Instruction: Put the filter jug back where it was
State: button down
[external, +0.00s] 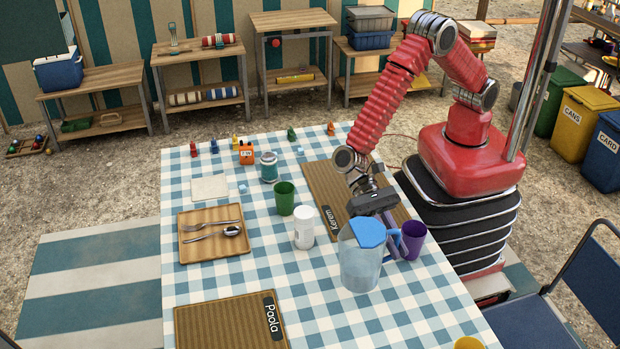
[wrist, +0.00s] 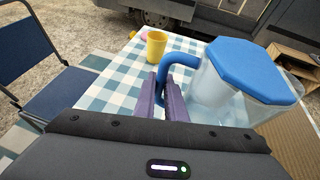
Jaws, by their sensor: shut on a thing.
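The filter jug (external: 361,262) is a clear jug with a blue lid and a blue handle on its right side. It is at the right part of the checked table (external: 330,320), upright; I cannot tell whether it touches the cloth. My gripper (external: 395,240) is shut on the handle. In the wrist view the purple fingers (wrist: 167,98) close around the blue handle, and the jug (wrist: 225,95) shows to the right with its lid on. The jug's base is hidden in the wrist view.
A purple cup (external: 413,240) stands just right of the jug. A white bottle (external: 304,228) and a green cup (external: 285,198) stand to its left. A yellow cup (wrist: 157,46) stands near the table's end. The Kerem mat (external: 320,175) lies beneath my arm. The cloth in front of the jug is clear.

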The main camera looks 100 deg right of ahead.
jog(key=shift+f, duration=1.6)
jog(key=shift+f, duration=1.85)
jog(key=c, duration=1.8)
grip_release()
jog(key=shift+f, duration=0.1)
jog(key=v, duration=1.2)
